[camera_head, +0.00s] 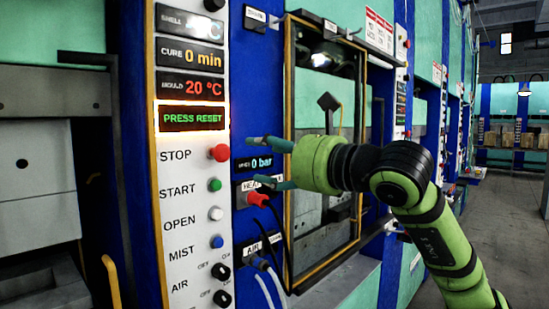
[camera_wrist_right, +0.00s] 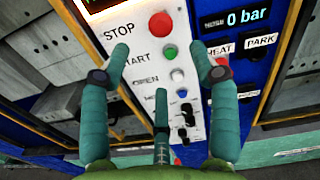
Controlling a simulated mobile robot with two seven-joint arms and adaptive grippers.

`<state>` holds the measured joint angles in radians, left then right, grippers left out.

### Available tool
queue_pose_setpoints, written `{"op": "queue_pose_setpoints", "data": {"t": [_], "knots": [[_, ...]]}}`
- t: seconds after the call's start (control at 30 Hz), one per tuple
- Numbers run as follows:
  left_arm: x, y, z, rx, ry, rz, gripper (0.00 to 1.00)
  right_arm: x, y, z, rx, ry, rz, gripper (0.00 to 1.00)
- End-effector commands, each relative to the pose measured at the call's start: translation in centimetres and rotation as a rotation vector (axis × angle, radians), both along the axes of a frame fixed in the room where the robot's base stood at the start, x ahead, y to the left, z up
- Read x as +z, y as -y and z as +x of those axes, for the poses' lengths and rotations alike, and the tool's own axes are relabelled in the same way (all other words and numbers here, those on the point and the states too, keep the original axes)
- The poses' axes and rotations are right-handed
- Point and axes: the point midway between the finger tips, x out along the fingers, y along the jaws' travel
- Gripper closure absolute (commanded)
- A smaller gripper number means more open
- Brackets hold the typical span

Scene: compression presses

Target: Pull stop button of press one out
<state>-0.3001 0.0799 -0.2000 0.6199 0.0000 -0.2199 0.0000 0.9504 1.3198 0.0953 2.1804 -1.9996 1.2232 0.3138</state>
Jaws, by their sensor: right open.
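The red stop button (camera_head: 219,153) sticks out of the white control panel (camera_head: 185,250) next to the label STOP. It also shows in the right wrist view (camera_wrist_right: 161,24), above and between my open fingers. My right gripper (camera_head: 262,162) is open and empty. It is to the right of the button in the head view, apart from it, with its fingers pointing toward the panel. In the right wrist view two teal fingers stand left and right and a third stands low in the middle. My left gripper is not in view.
Below the stop button are a green start button (camera_head: 214,185), a white open button (camera_head: 215,213), a blue mist button (camera_head: 217,241) and black air knobs (camera_head: 221,272). A lit PRESS RESET display (camera_head: 192,118) is above. Cables (camera_head: 268,240) hang right of the panel.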

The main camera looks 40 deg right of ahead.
Motion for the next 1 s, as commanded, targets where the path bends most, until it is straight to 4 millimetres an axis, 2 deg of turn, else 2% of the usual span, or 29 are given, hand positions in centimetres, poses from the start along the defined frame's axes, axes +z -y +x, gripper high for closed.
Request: {"op": "queue_pose_setpoints", "data": {"t": [0.23,0.83,0.93,1.0], "knots": [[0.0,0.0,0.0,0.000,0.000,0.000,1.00,0.0,0.0,-1.2,0.000,-0.001,-0.002,0.39],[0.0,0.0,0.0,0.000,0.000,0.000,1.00,0.0,0.0,-1.3,0.002,0.001,-0.002,0.39],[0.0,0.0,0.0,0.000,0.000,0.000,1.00,-0.6,-1.0,-0.8,0.044,-0.006,0.009,0.39],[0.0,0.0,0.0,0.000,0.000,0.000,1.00,-1.7,-3.0,0.0,0.130,-0.017,0.034,0.39]]}}
